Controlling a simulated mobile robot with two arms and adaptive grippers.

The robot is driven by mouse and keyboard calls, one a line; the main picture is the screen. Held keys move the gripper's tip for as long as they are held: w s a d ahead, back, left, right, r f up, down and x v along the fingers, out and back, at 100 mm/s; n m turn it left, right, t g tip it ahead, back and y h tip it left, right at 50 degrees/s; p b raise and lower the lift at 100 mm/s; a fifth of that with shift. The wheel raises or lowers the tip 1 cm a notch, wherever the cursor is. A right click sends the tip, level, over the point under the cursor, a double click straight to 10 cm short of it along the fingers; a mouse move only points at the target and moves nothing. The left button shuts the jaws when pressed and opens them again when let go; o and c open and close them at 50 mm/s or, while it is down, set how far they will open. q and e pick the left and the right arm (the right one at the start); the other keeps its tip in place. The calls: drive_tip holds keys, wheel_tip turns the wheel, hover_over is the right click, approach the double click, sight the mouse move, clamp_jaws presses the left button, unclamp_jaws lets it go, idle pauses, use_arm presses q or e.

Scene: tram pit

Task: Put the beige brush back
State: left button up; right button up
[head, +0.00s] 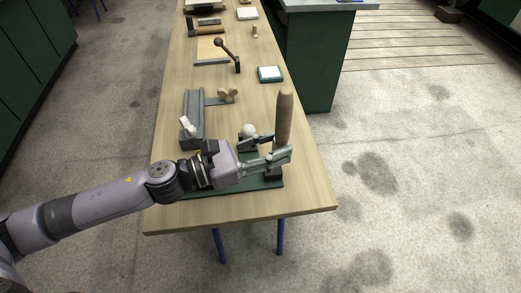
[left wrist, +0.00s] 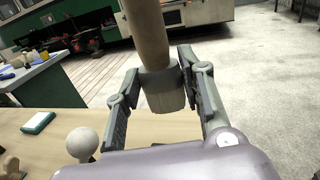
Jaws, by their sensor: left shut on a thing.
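The beige brush (head: 284,118) stands nearly upright at the near right of the workbench, with its long wooden handle up. My left gripper (head: 278,151) is shut on its lower part. In the left wrist view the brush (left wrist: 149,38) rises between the two fingers (left wrist: 163,98), with a grey-brown collar at its lower end. A dark piece (head: 273,174) shows just below the fingers; I cannot tell whether it belongs to the brush or whether the brush touches the bench. My right gripper is not in view.
A green mat (head: 240,187) lies under my left gripper. A round pale knob (head: 248,130) stands close behind it. A grey metal channel (head: 194,115), a wooden wing-shaped piece (head: 228,95) and a green-white box (head: 270,74) lie farther back. The bench's right edge is near the brush.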

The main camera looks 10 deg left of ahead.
use_arm(q)
drive_tip(key=shift+w+d+r, duration=0.15)
drive_tip(key=shift+d+r, duration=0.05)
drive_tip(key=shift+d, duration=0.2)
